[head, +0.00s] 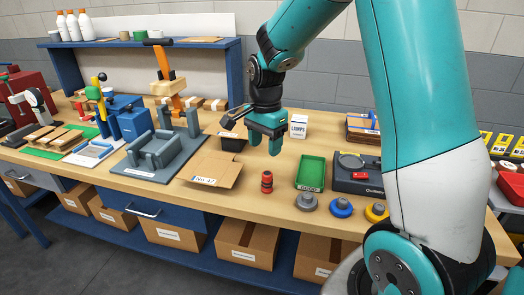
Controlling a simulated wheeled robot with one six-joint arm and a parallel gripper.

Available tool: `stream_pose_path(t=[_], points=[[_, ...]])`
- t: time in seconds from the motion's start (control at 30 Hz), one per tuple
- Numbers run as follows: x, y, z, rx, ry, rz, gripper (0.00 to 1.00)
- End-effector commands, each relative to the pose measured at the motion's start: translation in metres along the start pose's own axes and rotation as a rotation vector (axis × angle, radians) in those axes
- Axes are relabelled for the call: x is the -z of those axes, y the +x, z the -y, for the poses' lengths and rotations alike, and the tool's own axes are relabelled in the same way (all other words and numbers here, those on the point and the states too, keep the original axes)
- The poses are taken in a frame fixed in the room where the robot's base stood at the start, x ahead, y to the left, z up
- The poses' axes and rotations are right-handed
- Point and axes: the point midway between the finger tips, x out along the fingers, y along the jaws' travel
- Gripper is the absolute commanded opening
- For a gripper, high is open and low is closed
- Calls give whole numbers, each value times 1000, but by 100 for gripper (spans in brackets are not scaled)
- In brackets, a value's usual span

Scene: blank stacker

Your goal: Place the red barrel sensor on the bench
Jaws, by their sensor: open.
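The red barrel sensor (267,182) stands upright on the wooden bench (240,200) near its front edge, a small red cylinder with dark bands. It is between the brown cardboard piece and the green tray. My gripper (264,148) is open and empty, pointing down above the bench. In the picture it is directly above the sensor, with a clear gap between the fingertips and the sensor's top. Nothing hides the sensor.
A green tray (311,172) lies right of the sensor. Grey (305,203), blue (341,207) and yellow (376,211) round knobs stand along the front edge. Cardboard (216,172) and a grey fixture (160,150) are left. A dark scale (358,186) is right.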

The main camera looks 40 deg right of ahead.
Motion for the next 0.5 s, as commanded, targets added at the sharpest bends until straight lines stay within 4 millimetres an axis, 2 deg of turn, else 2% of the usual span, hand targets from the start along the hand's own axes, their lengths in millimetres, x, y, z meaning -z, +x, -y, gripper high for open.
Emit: stream_pose_path(t=[0.07,0.17,0.2,0.3,0.4,0.5], points=[[-24,-14,-5,22,-138,17,56],[-79,-36,-24,77,-499,58,56],[-106,-45,-37,107,-682,77,56],[-167,-64,-80,191,-1144,119,56],[-211,-74,-124,278,-1542,147,56],[-237,-79,-159,348,-1820,162,56]])
